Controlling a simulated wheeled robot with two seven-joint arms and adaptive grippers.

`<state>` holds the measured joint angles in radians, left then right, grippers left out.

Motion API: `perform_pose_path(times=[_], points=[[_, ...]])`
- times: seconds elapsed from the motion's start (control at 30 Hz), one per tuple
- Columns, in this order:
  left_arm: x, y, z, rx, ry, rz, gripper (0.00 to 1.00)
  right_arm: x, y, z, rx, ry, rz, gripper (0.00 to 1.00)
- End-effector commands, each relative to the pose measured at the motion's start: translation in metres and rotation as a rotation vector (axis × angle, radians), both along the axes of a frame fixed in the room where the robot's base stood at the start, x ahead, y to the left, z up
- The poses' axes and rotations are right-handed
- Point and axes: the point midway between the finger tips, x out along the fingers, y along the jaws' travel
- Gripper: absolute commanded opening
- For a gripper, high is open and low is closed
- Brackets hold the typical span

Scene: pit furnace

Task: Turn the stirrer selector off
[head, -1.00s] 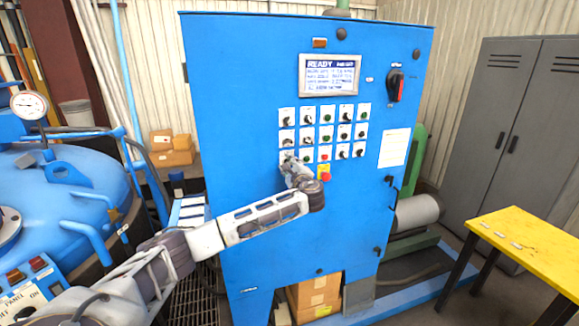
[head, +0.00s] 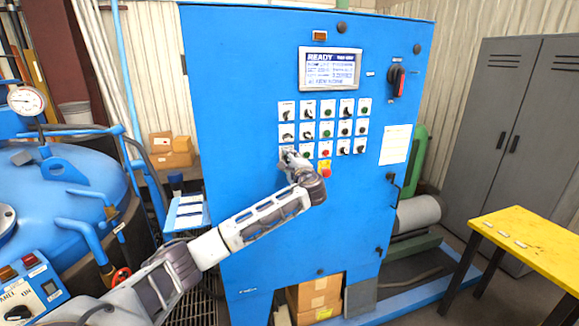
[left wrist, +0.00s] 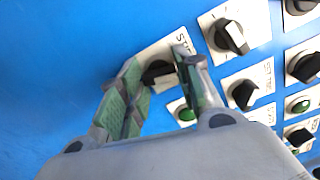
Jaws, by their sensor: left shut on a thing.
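The stirrer selector is a black knob (left wrist: 158,73) on a white plate with a partly hidden label starting "ST". In the head view its plate (head: 285,150) is at the lower left of the switch grid on the blue cabinet. My left gripper (head: 289,156) reaches up to it from below. In the left wrist view the fingers of my left gripper (left wrist: 160,80) stand on either side of the knob and are shut on it. The fingers hide part of the knob and plate, so I cannot tell its exact setting. My right gripper is not in view.
Other black knobs (left wrist: 231,37) and a green button (left wrist: 186,114) sit close beside the fingers. A red stop button on a yellow plate (head: 324,169) is right of the gripper. A screen (head: 329,69) reads READY. A yellow table (head: 530,245) stands at right.

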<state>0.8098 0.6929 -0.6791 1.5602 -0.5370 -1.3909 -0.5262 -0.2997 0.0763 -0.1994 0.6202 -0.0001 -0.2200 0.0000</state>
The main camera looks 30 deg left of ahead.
Motion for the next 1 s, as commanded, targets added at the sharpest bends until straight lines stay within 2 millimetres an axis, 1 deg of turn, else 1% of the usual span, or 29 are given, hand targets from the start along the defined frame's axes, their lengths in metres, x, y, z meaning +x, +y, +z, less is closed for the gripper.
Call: perform_pose_path(times=[0.03, 0.83, 0.93, 1.0], points=[[0.000, 0.000, -0.006, -0.020, -0.018, 0.000, 0.10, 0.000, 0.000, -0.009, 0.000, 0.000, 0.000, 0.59], [0.000, -0.001, -0.006, -0.311, -0.358, 0.001, 0.10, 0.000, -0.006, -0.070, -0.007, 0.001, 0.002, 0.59], [0.000, -0.001, -0.006, -0.350, -0.402, 0.001, 0.10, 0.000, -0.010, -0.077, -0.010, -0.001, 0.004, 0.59], [0.000, 0.000, -0.006, -0.375, -0.432, 0.002, 0.10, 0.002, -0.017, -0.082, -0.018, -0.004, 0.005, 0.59]])
